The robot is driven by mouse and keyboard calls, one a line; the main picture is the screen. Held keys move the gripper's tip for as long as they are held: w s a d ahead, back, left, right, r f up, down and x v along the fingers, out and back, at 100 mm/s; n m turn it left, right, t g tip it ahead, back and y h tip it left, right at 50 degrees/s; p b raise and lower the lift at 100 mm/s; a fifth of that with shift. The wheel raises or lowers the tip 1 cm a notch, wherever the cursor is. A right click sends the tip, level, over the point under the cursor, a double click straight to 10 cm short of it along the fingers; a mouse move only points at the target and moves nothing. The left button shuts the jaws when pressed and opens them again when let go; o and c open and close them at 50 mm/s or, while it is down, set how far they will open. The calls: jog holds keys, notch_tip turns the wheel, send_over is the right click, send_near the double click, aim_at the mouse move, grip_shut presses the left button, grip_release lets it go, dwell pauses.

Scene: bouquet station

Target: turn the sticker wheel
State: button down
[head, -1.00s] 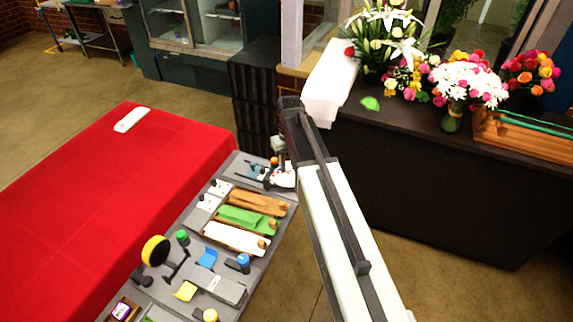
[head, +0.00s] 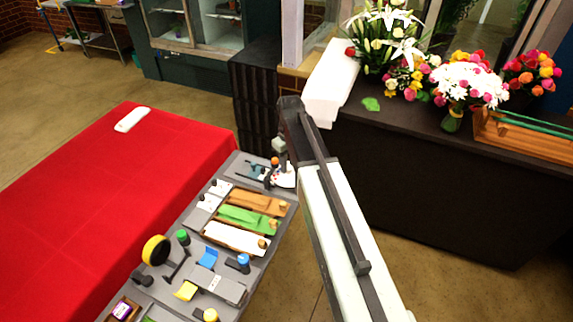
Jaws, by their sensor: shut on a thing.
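The sticker wheel (head: 283,177) appears to be the small white round piece with dark and reddish marks at the far end of the grey station board, in the head view. My gripper (head: 287,164) is low over it at the end of my arm, shut on its edge. My forearm and wrist hide much of the jaws and the wheel's right side, so the exact contact is hard to see. An orange knob (head: 275,161) stands just behind the wheel.
The grey board (head: 228,182) also holds brown, green and white strips (head: 235,238), a yellow-and-black roll (head: 155,250) and small coloured parts. A red-covered table (head: 90,200) lies left. A dark counter (head: 430,190) with bouquets stands right.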

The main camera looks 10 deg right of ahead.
jog(key=c, duration=1.4)
grip_release()
jog(key=shift+w, duration=0.15)
notch_tip(320, 180, up, 8)
jog(key=p, duration=0.8)
jog(key=shift+f, duration=0.1)
jog(key=shift+m, duration=0.3)
jog(key=s+b, duration=0.1)
jog(key=s, duration=0.1)
jog(key=s+f, duration=0.1)
jog(key=s, duration=0.1)
jog(key=s+f+b, duration=0.1)
jog(key=s, duration=0.1)
jog(key=shift+s+a+f+b, duration=0.1)
jog(key=shift+s+f+b, duration=0.15)
jog(key=shift+s+b, duration=0.1)
jog(key=s+m, duration=0.4)
jog(key=s, duration=0.4)
jog(key=shift+s+f+m, duration=0.15)
jog(key=shift+s+m, duration=0.05)
jog(key=shift+m, duration=0.2)
